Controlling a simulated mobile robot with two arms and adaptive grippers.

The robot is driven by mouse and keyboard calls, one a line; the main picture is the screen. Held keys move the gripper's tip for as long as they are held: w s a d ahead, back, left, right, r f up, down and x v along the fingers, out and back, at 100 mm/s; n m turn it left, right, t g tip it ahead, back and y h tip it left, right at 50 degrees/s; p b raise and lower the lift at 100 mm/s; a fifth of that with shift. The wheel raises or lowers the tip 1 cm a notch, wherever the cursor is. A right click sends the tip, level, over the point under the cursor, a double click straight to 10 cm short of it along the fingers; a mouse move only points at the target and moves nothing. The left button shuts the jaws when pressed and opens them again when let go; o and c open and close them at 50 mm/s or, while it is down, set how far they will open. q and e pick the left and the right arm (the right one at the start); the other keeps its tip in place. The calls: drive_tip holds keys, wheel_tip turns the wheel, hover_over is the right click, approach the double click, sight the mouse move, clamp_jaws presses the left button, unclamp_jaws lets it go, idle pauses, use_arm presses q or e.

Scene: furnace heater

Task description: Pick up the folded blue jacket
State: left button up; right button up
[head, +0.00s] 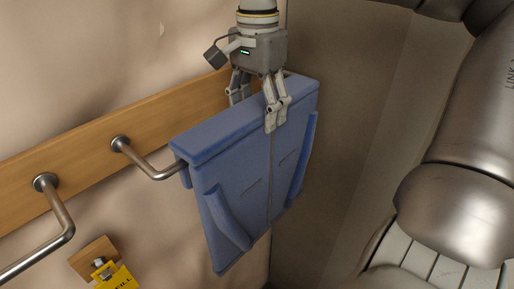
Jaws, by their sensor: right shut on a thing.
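The folded blue jacket (250,170) hangs at a wooden hook rail in the middle of the head view, its folded top edge uppermost and its sleeves down the front. My right gripper (256,108) comes down from above and is shut on the jacket's top edge, one finger in front and one behind. The jacket's left end overlaps the tip of a metal hook (148,165); I cannot tell whether it still rests on it. The jacket's back is hidden. My left gripper is not in view.
The wooden rail (60,150) runs along the beige wall, with another metal hook (57,222) at left sticking out. A yellow tag (115,276) hangs on a small wooden block (92,252) below. A grey-brown wall panel (345,130) stands close to the jacket's right.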

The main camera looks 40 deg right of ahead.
clamp_jaws()
